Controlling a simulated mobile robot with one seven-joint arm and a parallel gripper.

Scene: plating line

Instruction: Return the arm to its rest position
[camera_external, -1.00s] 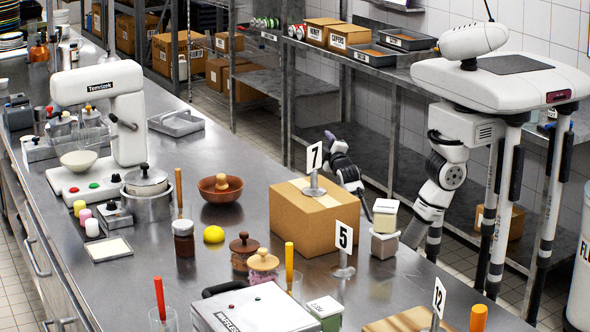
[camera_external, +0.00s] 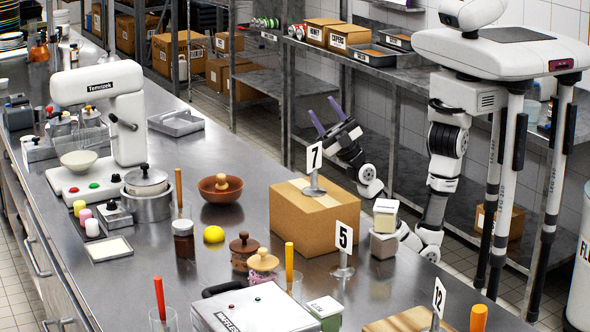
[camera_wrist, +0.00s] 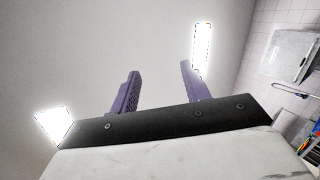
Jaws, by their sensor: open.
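My gripper (camera_external: 326,121) is raised behind the cardboard box with the number 7 sign, on the far side of the steel counter. Its two purple fingers point up and are spread apart, with nothing between them. In the wrist view the open fingers (camera_wrist: 158,80) stand against a pale ceiling with bright lights. My arm folds down from my body at the right, with its elbow low beside the counter edge.
The cardboard box (camera_external: 310,225) stands close in front of my arm. A grey container with a white-topped box (camera_external: 384,216) stands beside it near the counter edge. A steel shelf (camera_external: 400,75) with boxes and trays is behind my arm.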

